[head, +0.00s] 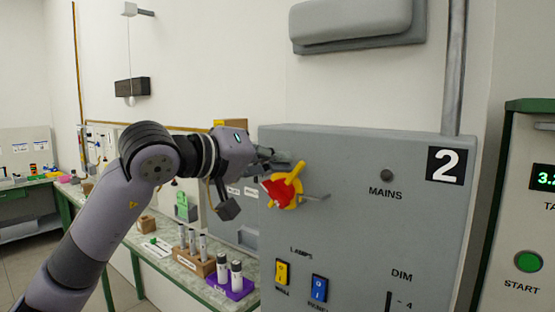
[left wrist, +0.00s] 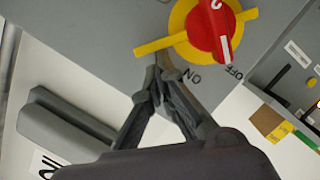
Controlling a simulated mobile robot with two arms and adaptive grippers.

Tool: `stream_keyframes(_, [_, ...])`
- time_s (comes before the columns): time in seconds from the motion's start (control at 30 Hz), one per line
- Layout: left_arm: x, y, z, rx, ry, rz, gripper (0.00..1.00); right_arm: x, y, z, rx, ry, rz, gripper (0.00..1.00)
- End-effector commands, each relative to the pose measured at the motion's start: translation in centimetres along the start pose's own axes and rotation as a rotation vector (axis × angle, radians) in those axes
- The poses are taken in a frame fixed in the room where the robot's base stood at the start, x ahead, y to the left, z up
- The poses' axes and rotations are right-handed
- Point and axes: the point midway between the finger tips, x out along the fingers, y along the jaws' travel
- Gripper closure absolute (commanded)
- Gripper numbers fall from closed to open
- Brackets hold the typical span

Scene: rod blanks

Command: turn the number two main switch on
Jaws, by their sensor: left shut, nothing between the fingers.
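The number two main switch is a red knob (head: 279,190) on a yellow plate with a yellow bar across it, on the grey cabinet (head: 350,150) marked 2. In the left wrist view the red knob (left wrist: 212,30) carries a 2, and its white mark points toward the word OFF; ON is printed beside it. My left gripper (head: 284,164) is shut and empty at the upper left of the switch. In the left wrist view its fingertips (left wrist: 163,75) are close to one end of the yellow bar; I cannot tell if they touch. My right gripper is not in view.
A dark round lamp (head: 387,175) sits above MAINS. Below are a yellow rocker (head: 282,272), a blue rocker (head: 319,288) and a DIM slot. A thin grey piece (head: 317,197) sticks out right of the knob. A bench with racks (head: 194,262) stands left.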

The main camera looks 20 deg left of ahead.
Motion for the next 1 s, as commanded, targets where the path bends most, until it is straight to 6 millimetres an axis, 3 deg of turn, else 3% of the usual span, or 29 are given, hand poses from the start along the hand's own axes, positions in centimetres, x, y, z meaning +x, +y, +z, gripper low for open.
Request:
stream_keyframes(0.27, [0.1, 0.3, 0.5, 0.105, 0.0, -0.025, 1.0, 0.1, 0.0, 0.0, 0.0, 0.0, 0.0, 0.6])
stream_keyframes(1.0, [1.0, 0.9, 4.0, 0.62, -0.001, -0.154, 1.0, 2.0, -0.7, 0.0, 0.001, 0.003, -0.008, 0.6])
